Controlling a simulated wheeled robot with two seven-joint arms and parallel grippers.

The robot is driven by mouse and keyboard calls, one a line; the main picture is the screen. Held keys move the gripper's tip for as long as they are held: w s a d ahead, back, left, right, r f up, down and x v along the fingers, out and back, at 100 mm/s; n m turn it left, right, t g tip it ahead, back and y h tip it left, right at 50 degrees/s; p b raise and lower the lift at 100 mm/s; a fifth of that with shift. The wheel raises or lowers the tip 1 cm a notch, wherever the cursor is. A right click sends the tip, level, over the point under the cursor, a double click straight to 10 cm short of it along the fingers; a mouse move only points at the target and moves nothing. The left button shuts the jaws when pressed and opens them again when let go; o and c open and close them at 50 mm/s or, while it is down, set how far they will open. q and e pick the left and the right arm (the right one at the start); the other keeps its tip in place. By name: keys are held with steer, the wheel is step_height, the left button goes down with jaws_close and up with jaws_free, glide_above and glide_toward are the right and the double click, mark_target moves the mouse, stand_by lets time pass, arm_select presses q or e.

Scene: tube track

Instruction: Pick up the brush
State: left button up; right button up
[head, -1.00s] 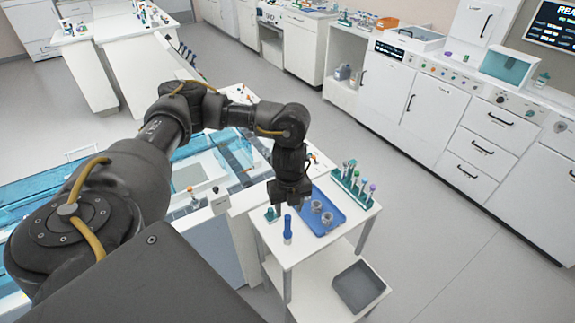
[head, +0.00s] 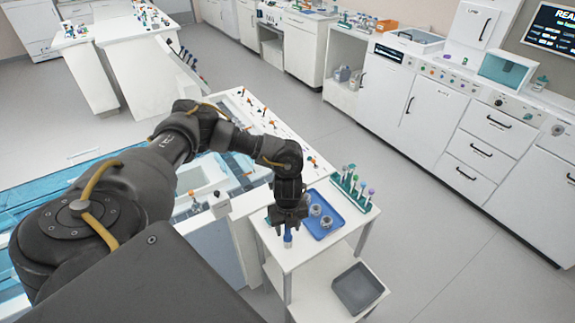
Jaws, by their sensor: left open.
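A small blue upright object, which looks like the brush (head: 288,241), stands near the front left corner of the small white table (head: 300,256). My left gripper (head: 288,225) points straight down over it with its jaws open. The fingers hide the object's upper part, and only its lower end shows below them. I cannot tell whether the fingers touch it. My right gripper does not show.
A grey bin (head: 357,288) sits on the lower shelf. A white bench with blue transparent panels (head: 185,182) is at left.

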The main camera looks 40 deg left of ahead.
arm_select(q)
steer(key=shift+c, duration=0.3)
jaws_close()
steer(key=shift+r, duration=0.15)
